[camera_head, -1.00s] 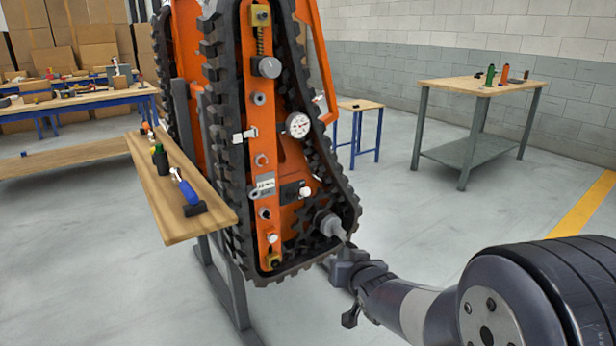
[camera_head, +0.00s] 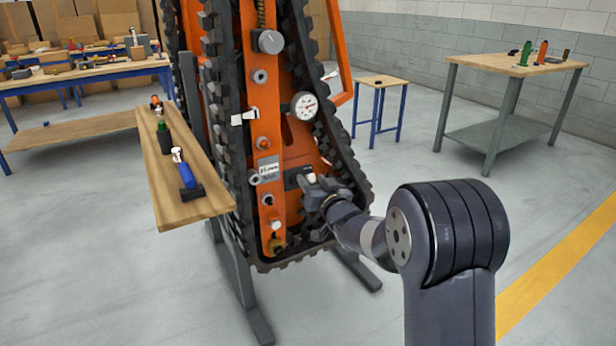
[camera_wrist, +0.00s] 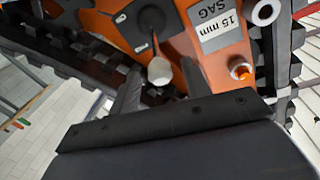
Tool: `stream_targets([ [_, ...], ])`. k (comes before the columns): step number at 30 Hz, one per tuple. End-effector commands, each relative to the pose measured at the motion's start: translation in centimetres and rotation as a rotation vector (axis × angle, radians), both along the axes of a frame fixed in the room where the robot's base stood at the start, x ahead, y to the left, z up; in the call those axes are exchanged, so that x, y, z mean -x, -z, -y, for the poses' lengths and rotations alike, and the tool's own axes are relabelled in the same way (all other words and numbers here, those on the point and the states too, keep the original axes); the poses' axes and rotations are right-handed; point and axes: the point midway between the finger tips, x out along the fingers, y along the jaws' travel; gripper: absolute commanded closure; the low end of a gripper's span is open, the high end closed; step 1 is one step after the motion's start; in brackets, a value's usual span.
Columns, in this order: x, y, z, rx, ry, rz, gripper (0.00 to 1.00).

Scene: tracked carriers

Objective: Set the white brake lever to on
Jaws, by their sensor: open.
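The lever with a white knob (camera_wrist: 160,70) sits on a black plate (camera_wrist: 128,20) on the orange side frame. In the head view the white knob (camera_head: 311,178) shows at the plate's right, just beyond my gripper (camera_head: 318,188). In the wrist view my gripper (camera_wrist: 162,88) is open, one finger on each side of the knob, with nothing gripped. I cannot tell whether the fingers touch it. The lever's shaft is short and dark; any on or off marking is unreadable.
A gauge (camera_head: 304,106), a white handle (camera_head: 244,117) and a "15 mm SAG" label (camera_wrist: 220,27) are on the frame. Black track (camera_head: 345,160) surrounds it closely. A wooden shelf (camera_head: 165,185) with tools stands left.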

Motion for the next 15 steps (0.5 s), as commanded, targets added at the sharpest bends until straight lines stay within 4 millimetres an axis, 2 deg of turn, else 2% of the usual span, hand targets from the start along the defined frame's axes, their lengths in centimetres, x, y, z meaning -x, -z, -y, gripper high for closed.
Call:
stream_targets([
  [6,-2.4,0.1,-1.3,0.002,-0.001,0.0,0.55],
  [15,-3.3,0.0,-1.7,0.002,0.0,-0.001,0.55],
])
